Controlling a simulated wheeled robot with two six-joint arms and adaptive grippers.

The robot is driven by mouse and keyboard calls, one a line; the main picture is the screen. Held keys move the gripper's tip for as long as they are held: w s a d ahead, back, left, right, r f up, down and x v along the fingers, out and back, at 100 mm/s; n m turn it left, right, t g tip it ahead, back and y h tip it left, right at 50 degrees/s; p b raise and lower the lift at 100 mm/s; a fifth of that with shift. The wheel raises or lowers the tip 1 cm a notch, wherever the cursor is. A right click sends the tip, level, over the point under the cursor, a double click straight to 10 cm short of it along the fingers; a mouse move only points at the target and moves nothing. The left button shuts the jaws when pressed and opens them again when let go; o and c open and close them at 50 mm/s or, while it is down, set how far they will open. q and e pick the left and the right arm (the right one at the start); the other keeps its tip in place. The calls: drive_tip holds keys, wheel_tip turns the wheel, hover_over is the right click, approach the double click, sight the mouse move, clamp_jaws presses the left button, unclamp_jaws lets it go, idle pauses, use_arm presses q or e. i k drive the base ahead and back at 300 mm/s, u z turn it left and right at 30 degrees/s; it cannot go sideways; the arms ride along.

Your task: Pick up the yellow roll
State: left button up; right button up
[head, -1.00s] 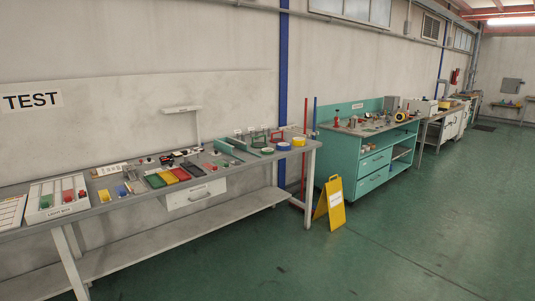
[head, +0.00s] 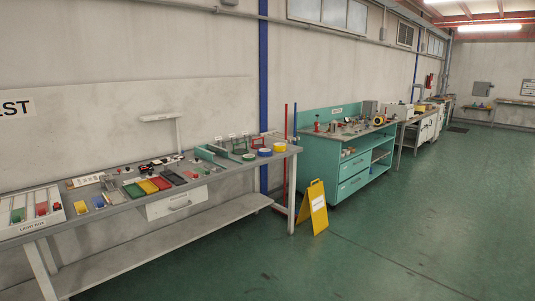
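The yellow roll (head: 279,147) lies near the right end of the long grey workbench (head: 115,206). A blue roll (head: 264,152) lies just left of it, and a green roll (head: 249,157) lies left of the blue one. Nothing covers the yellow roll. Neither of my grippers shows in the head view.
A yellow floor sign (head: 317,207) stands on the floor by the bench's right end. A teal cabinet (head: 352,188) with tools on top stands beyond it. Red and blue posts rise behind the bench end. The green floor (head: 430,220) at the right is clear.

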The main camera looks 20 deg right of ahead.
sight(280, 147)
drive_tip(key=z, duration=0.3)
drive_tip(key=i, duration=0.65)
drive_tip(key=z, duration=1.1)
drive_tip(key=i, duration=2.05)
drive_tip(key=z, duration=0.5)
drive_tip(key=i, duration=2.2)
drive_tip(key=u, duration=0.3)
drive_tip(key=i, duration=1.15)
drive_tip(key=u, duration=1.2)
drive_tip(key=i, duration=1)
drive_tip(key=u, duration=0.85)
